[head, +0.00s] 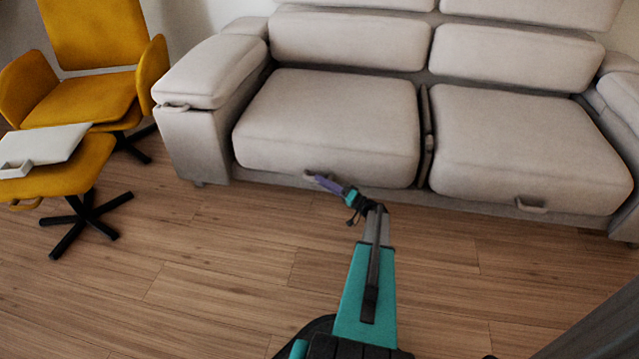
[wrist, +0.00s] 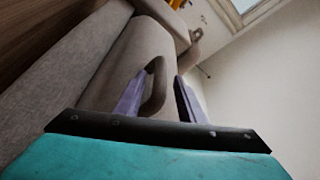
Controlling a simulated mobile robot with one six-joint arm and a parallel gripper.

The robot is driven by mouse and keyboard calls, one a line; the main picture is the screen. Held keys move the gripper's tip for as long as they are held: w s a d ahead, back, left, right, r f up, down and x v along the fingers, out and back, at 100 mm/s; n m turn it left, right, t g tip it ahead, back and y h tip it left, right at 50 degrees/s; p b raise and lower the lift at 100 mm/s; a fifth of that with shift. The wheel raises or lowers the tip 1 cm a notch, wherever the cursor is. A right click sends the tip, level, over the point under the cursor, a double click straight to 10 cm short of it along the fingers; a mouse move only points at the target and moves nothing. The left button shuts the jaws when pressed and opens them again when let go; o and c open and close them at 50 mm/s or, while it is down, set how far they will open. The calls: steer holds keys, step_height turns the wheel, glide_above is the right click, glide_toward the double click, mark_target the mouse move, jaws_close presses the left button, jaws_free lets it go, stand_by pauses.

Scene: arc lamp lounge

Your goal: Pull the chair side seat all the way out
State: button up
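The grey sofa's left seat (head: 330,120), on the side of the yellow chair (head: 95,60), has a small handle low on its front face. My gripper (head: 318,181) reaches this handle in the head view and partly hides it. In the wrist view, the handle (wrist: 157,88) stands between the two purple fingers of my gripper (wrist: 160,95). A gap shows between the handle and the right finger, so the fingers are open around it. The seat (wrist: 125,60) fills the middle of the wrist view.
The sofa's right seat (head: 525,145) has its own handle (head: 531,206). A yellow footstool (head: 75,165) with a pale flat object (head: 45,150) on it stands at the left. The wooden floor (head: 220,260) in front of the left seat is clear except for my arm.

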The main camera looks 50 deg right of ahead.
steer(key=shift+x, duration=0.85)
jaws_close()
steer(key=shift+a, duration=0.15)
steer(key=s+a+b, duration=0.3)
steer(key=s+a, duration=0.2)
steer(key=a, duration=0.3)
steer(key=s+a+b, duration=0.3)
steer(key=s+a, duration=0.2)
steer(key=a, duration=0.4)
steer(key=shift+s, duration=0.4)
steer(key=shift+a, duration=0.15)
steer(key=shift+c, duration=1.1)
jaws_free()
steer(key=shift+s, duration=0.1)
steer(key=shift+o, duration=1.1)
